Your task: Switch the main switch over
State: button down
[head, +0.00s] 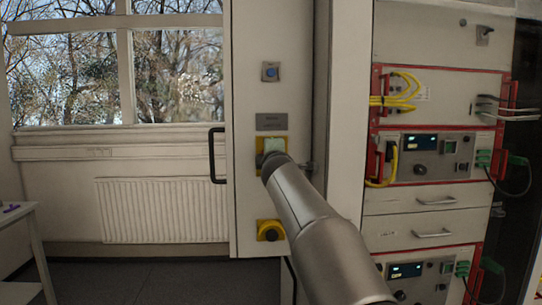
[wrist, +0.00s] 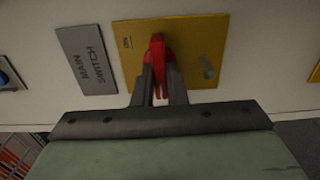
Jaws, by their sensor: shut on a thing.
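The main switch has a red handle (wrist: 157,50) on a yellow plate (wrist: 200,50), beside a grey label reading "MAIN SWITCH" (wrist: 86,62) in the wrist view. My gripper (wrist: 158,80) is shut on the red handle, with one dark finger on each side of it. In the head view the yellow plate (head: 260,143) shows at its edge on the cabinet front, below the grey label (head: 271,122). My arm and gripper hide the handle there.
A blue button (head: 270,72) is above the label and a dark knob on a yellow base (head: 270,230) is below the switch. A black door handle (head: 213,155) stands out at the left edge. A rack with yellow cables (head: 403,90) stands at right.

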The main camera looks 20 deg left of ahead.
jog(key=c, duration=1.5)
grip_release()
jog(key=shift+o, duration=0.2)
jog(key=shift+s, duration=0.1)
jog(key=b+v, duration=1)
jog(key=v, duration=0.7)
jog(key=shift+b, duration=0.35)
jog(key=shift+s, duration=0.1)
jog(key=d+f+m+g+h+p, duration=0.5)
jog(key=d+f+m, duration=0.5)
jog(key=d+f, duration=0.85)
jog(key=s+d+f+m+g+h, duration=0.3)
jog(key=s+d+f+m+g, duration=0.25)
jog(key=s+d+f, duration=0.5)
jog(key=s+d+f+m+g+p, duration=0.1)
jog(key=s+d+f+m+g, duration=0.1)
jog(key=s+f, duration=0.4)
jog(key=s+d+f+m+g+p, duration=0.2)
jog(key=s+f+m, duration=0.3)
jog(key=s, duration=0.6)
jog(key=shift+d+f+g, duration=0.65)
jog(key=shift+d+f, duration=0.05)
jog(key=shift+d, duration=0.05)
